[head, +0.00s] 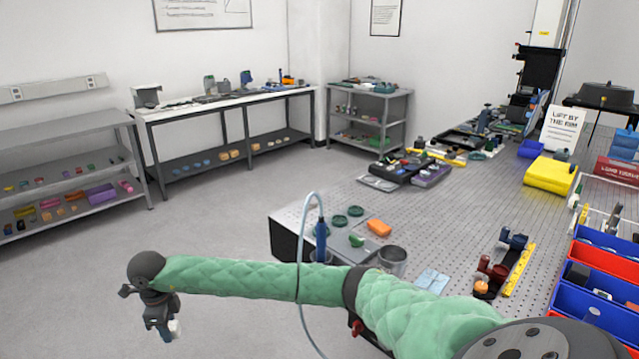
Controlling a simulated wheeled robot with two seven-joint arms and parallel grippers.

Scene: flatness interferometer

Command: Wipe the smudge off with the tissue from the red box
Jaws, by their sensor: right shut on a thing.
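My right arm, in a green padded sleeve, reaches across the bottom of the head view to the left. Its gripper (165,325) hangs over the open floor, clear of the bench, and is shut on a small white thing (174,328), which looks like a tissue. The red box (616,170) with white lettering sits at the right edge of the perforated bench (450,225), far from this gripper. I cannot make out a smudge anywhere. My left gripper is out of view.
A thin blue hose (303,240) loops by my arm. Shelves (70,165) stand left; floor between is clear.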

